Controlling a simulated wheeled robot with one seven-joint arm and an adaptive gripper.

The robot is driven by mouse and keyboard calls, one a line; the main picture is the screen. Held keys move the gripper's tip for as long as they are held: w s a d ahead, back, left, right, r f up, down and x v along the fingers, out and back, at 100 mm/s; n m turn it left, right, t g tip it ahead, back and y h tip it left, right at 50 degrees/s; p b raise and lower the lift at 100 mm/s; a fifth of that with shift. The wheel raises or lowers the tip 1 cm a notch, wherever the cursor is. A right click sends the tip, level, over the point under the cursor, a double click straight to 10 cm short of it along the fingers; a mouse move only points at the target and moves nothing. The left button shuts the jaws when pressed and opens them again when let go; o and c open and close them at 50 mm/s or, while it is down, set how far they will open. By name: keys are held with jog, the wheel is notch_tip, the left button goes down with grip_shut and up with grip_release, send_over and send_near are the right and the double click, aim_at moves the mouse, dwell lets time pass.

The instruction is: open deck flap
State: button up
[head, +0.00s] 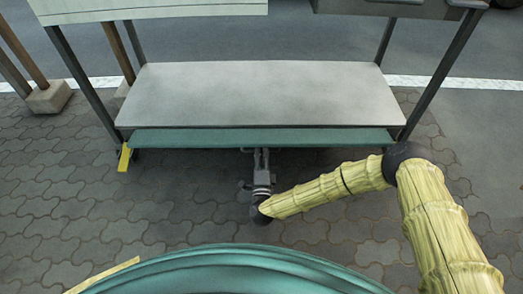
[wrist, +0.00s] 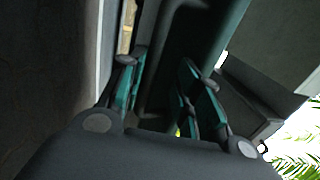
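A long teal panel (head: 330,138), which looks like the deck flap, runs along the front edge of a pale grey deck (head: 250,92). It looks closed, lying just below the deck's front edge. My gripper (head: 262,151) is at the panel's front edge, near its middle, with fingers pointing toward the deck. In the wrist view my gripper (wrist: 163,62) has its two teal-padded fingers apart. A dark, teal-edged surface (wrist: 228,28) shows beyond and between them. I cannot tell whether either finger touches the panel.
Dark posts (head: 440,75) stand at the deck's corners. A yellow piece (head: 125,157) hangs at the panel's left end. Wooden posts in a concrete block (head: 48,97) stand at the left.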

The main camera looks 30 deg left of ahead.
jog(key=v, duration=1)
jog(key=shift+s, duration=0.2)
jog(key=c, duration=0.6)
jog(key=shift+s+a+m, duration=0.1)
jog(key=shift+s+m, duration=0.05)
jog(key=shift+m, duration=0.35)
grip_shut()
jog(key=s+a+f+m+g+p, duration=0.2)
jog(key=s+a+m+p, duration=0.2)
jog(key=m, duration=1.3)
jog(key=w+a+r+b, duration=0.4)
jog(key=w+a+b, duration=0.1)
jog(key=w, duration=0.4)
jog(key=shift+r+h+b, duration=0.3)
jog(key=shift+h+b, duration=0.1)
jog(key=shift+b, duration=0.15)
